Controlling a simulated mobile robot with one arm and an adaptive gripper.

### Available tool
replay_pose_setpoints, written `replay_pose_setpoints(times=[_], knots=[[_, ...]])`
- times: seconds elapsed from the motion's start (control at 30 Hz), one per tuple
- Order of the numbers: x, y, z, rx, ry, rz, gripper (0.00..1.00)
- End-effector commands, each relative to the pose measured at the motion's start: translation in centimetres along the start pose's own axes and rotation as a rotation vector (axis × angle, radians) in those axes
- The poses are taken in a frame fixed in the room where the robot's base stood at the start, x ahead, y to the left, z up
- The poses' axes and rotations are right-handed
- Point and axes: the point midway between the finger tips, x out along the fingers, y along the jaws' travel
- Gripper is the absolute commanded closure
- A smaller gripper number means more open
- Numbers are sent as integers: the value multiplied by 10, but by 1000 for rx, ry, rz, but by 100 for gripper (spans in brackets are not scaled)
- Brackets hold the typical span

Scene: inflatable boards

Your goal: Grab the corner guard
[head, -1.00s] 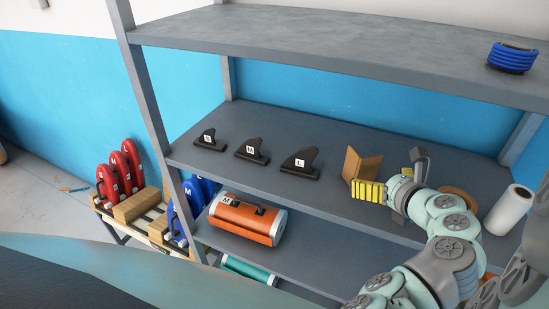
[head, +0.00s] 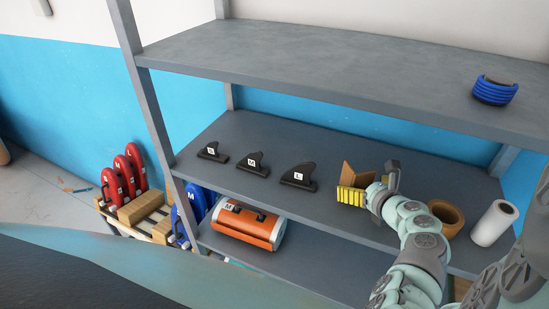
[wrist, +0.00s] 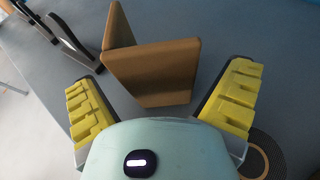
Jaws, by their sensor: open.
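The corner guard (head: 354,174) is a brown, folded L-shaped piece standing on the middle shelf. In the wrist view the corner guard (wrist: 152,68) stands ahead of my gripper, a little left of the middle. My gripper (wrist: 162,100) is open, with a yellow-padded finger on each side. The guard's near panel lies between the two fingers' lines, and its other panel angles away to the upper left. In the head view my gripper (head: 352,195) is right in front of the guard and hides its lower part.
Black fins marked S (head: 212,151), M (head: 253,163) and L (head: 298,175) stand left of the guard. A brown tape roll (head: 446,217) and a white roll (head: 494,223) stand to the right. The upper shelf (head: 330,55) overhangs.

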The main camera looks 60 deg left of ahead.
Motion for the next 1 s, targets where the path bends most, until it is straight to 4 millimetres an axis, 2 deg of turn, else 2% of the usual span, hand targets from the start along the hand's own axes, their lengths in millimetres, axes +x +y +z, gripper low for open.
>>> replay_pose_setpoints(times=[0.3, 0.9, 1.0], knots=[[2, 1, 0, 0, 0, 3, 0], [2, 0, 0, 0, 0, 1, 62], [2, 0, 0, 1, 0, 1, 67]])
